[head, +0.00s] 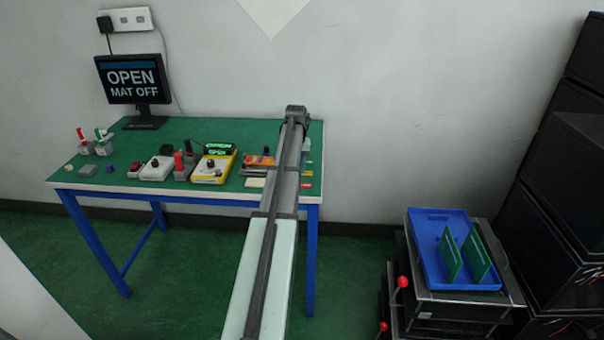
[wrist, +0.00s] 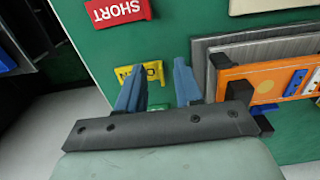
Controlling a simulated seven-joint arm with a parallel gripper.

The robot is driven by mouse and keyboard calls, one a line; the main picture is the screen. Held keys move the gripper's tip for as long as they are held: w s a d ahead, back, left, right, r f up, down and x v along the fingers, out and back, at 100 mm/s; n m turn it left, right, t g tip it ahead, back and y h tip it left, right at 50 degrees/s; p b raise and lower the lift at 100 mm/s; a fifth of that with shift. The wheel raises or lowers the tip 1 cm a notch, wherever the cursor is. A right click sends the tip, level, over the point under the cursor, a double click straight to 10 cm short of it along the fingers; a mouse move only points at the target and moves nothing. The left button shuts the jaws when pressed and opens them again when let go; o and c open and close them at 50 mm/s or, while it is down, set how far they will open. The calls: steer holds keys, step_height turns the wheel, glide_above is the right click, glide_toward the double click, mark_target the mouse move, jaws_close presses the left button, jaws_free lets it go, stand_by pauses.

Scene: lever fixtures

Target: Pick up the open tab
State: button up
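The open tab (wrist: 153,72) is a small yellow tag with dark lettering, partly readable as OPEN, lying on the green mat in the wrist view. My gripper (wrist: 158,70) is open, with its two blue-grey fingers reaching down on either side of the tab. The left finger covers part of the lettering. I cannot tell whether the fingers touch the tab or how high they are above the mat.
A red SHORT tab (wrist: 118,10) lies up and left of the fingers. An orange board (wrist: 277,78) on a grey fixture (wrist: 232,50) stands close on the right. A monitor (head: 134,79) reads OPEN MAT OFF. Several devices stand on the table (head: 130,184) left of my arm.

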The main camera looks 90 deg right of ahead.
steer(key=shift+f, duration=0.4)
steer(key=shift+c, duration=0.3)
jaws_close()
